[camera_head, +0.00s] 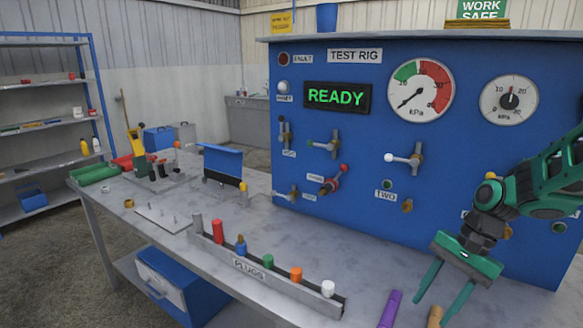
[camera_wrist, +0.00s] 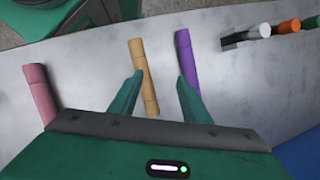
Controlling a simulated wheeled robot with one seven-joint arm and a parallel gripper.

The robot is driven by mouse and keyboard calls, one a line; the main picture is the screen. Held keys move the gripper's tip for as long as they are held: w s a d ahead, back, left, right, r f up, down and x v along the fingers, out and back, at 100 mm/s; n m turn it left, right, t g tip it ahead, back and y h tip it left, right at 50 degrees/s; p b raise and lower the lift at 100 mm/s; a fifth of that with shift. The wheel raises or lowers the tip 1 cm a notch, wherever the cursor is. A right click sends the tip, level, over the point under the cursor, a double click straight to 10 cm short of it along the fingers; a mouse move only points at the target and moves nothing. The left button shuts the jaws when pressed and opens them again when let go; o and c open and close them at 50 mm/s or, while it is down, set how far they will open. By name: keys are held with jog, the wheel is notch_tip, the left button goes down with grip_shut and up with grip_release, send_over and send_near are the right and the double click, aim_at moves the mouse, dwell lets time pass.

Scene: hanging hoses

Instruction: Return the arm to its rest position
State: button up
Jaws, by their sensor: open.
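My gripper (camera_head: 445,290) is green and sits at the right of the head view, above the bench and in front of the blue test rig (camera_head: 450,215). Its two fingers are spread with nothing between them. In the wrist view my gripper (camera_wrist: 157,85) points down at the bench. A tan hose (camera_wrist: 143,75) and a purple hose (camera_wrist: 187,60) lie below, close to the fingertips in the picture. I cannot tell exactly how high the fingers are above them. A pink hose (camera_wrist: 40,95) lies further left.
A plug rack (camera_head: 265,268) holding several coloured plugs stands on the grey bench (camera_head: 150,190). The rig's panel has a READY display (camera_head: 337,97), a pressure gauge (camera_head: 420,91) and several valve levers. Shelves (camera_head: 45,95) stand at the far left.

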jog(key=s+d+r+n+h, duration=0.2)
jog(key=s+d, duration=0.3)
jog(key=s, duration=0.4)
jog(key=s+d+r+n+t+h, duration=0.1)
jog(key=s+d+r+n+h, duration=0.1)
jog(key=s+d, duration=0.3)
jog(key=s+r, duration=0.1)
jog(key=s, duration=0.3)
jog(key=shift+s+r, duration=0.15)
jog(key=shift+s, duration=0.05)
jog(key=c, duration=0.3)
